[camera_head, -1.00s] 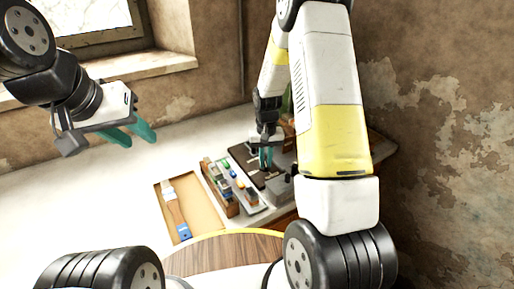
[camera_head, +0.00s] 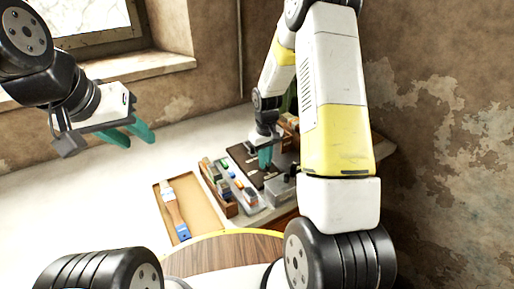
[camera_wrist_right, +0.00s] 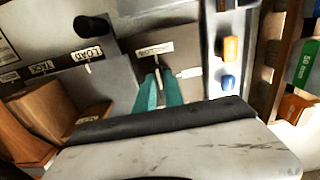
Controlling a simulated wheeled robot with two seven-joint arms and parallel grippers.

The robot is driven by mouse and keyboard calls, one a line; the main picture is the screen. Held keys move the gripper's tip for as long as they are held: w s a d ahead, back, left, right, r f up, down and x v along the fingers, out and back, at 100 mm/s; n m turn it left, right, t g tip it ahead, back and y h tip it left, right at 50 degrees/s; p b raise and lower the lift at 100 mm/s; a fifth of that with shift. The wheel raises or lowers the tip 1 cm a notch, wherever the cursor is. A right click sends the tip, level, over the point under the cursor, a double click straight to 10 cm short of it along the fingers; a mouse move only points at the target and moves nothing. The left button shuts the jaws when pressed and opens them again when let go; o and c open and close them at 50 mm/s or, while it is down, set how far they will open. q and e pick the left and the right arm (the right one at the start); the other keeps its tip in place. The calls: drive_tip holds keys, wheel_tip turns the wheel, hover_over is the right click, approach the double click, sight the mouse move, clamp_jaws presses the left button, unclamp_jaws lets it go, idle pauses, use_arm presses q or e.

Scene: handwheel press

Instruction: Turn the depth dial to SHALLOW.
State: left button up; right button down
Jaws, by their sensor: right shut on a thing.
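My right gripper (camera_head: 265,158) reaches down to the dark panel of the press (camera_head: 243,156) on the bench. In the right wrist view its two teal fingers (camera_wrist_right: 159,90) are close together over the panel, just below a white label (camera_wrist_right: 154,48). They are shut on a small part among the labels, taken as the depth dial, which the fingers mostly hide. The label's wording and the dial's pointer cannot be read with certainty. My left gripper (camera_head: 137,135) is open and empty, in the air above the left of the bench.
A tray with a brush (camera_head: 174,212) lies left of the press. Racks of small coloured blocks (camera_head: 218,182) stand between them. In the right wrist view, a black knob (camera_wrist_right: 91,25) and orange and blue pieces (camera_wrist_right: 229,82) flank the fingers. The bench's left side is clear.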

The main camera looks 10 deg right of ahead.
drive_tip(key=shift+w+r, duration=0.1)
drive_tip(key=c, duration=1.4)
unclamp_jaws()
drive_tip(key=shift+c, duration=0.2)
wheel_tip(320, 180, up, 8)
drive_tip(key=shift+f, duration=0.15)
